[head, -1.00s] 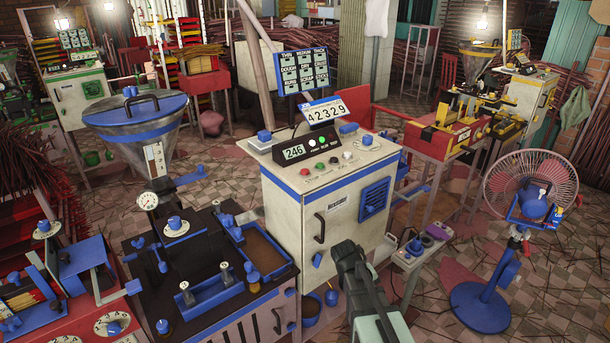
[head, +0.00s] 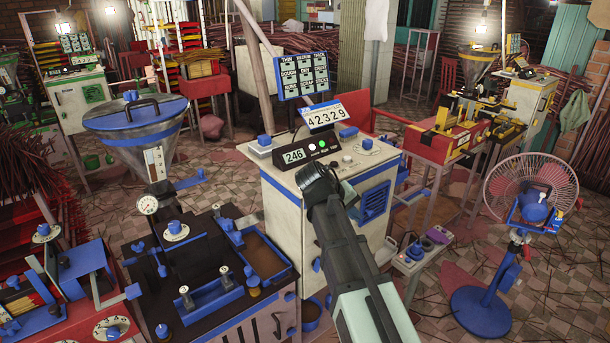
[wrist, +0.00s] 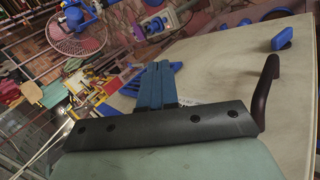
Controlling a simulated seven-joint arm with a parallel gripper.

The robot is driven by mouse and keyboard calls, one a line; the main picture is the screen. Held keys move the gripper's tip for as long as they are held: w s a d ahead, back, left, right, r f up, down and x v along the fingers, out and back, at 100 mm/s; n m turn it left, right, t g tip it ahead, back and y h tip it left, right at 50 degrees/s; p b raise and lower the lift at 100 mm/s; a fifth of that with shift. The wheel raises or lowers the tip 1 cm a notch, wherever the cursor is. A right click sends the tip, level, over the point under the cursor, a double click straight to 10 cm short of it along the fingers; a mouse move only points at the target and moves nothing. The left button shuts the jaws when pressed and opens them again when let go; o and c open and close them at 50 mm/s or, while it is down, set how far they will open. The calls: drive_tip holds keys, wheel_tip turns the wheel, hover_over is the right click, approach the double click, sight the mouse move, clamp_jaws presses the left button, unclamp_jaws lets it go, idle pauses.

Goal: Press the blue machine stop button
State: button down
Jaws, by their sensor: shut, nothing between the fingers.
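The blue machine's pale cabinet (head: 285,215) stands in the middle of the head view, with a blue vent on its side. My gripper (head: 317,170) is in front of its top edge, shut and empty. It hides most of the button row, so I cannot tell the stop button or whether I touch anything. A pale button (head: 347,158) shows to its right. In the wrist view my shut fingers (wrist: 160,83) lie over the cabinet face (wrist: 225,85), beside a dark handle (wrist: 265,90) and a blue latch (wrist: 282,38).
A counter display (head: 293,156) reading 246, a number board (head: 323,115) and a blue sign panel (head: 301,74) stand on the cabinet. A blue extruder bench (head: 190,262) is left.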

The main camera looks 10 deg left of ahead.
drive_tip(key=w+a+r+m+t+y, duration=0.1)
drive_tip(key=w+a+r, duration=0.1)
drive_tip(key=a+r, duration=0.5)
drive_tip(key=w+a+r+m+t, duration=0.2)
drive_tip(key=a+r, duration=0.6)
drive_tip(key=r, duration=0.6)
drive_tip(key=shift+w+r+y, duration=0.2)
drive_tip(key=shift+w+y, duration=0.2)
drive_tip(key=shift+f, duration=4.4)
drive_tip(key=shift+f, duration=0.2)
drive_tip(key=shift+f, duration=0.25)
